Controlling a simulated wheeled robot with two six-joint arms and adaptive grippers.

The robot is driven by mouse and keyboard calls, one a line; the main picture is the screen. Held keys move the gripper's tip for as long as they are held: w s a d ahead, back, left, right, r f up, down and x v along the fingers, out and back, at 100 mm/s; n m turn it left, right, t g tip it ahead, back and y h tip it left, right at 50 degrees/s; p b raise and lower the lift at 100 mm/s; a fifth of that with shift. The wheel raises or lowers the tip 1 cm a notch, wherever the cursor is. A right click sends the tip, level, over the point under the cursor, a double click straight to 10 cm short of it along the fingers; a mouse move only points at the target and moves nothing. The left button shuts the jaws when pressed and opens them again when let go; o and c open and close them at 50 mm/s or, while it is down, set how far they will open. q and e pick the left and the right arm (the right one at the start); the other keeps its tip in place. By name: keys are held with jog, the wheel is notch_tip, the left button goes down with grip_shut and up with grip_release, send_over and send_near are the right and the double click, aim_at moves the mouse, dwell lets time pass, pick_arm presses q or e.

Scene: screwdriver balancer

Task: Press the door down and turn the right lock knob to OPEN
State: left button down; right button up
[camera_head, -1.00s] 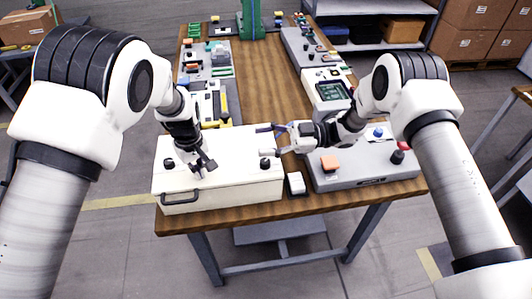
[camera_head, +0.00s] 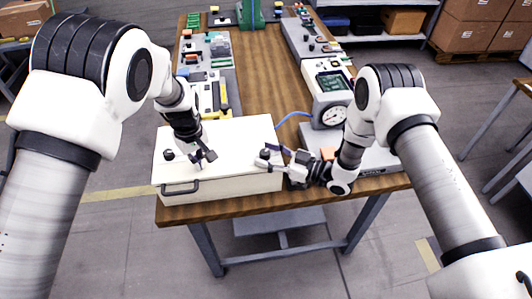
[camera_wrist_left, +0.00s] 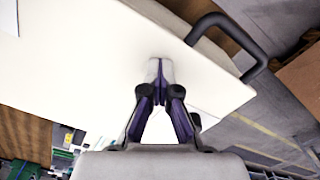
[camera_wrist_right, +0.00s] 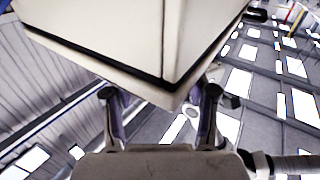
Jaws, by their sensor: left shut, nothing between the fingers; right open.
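The white box with its flat door on top (camera_head: 228,137) stands at the table's front left; it also fills much of the left wrist view (camera_wrist_left: 80,60). A black handle (camera_head: 180,190) is on its front. A black left knob (camera_head: 168,155) and black right lock knob (camera_head: 265,153) sit near the door's front edge. My left gripper (camera_head: 208,159) is shut and empty, its tips at the door between the knobs; contact is unclear. My right gripper (camera_head: 269,156) is open beside the right knob; whether its fingers straddle it is unclear. The right wrist view shows a box corner, with the knob hidden.
A grey panel with an orange block (camera_head: 328,153) lies right of the box, partly behind my right arm. A gauge unit (camera_head: 333,115) stands behind it. Other devices line the table's sides, and the wooden middle strip (camera_head: 262,75) is clear.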

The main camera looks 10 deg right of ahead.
jog(key=shift+w+a+f, duration=0.1)
jog(key=shift+w+a, duration=0.05)
jog(key=shift+a, duration=0.1)
grip_shut()
jog(key=shift+m+t+h, duration=0.5)
jog(key=shift+t, duration=0.2)
grip_release()
jog(key=v, duration=1.2)
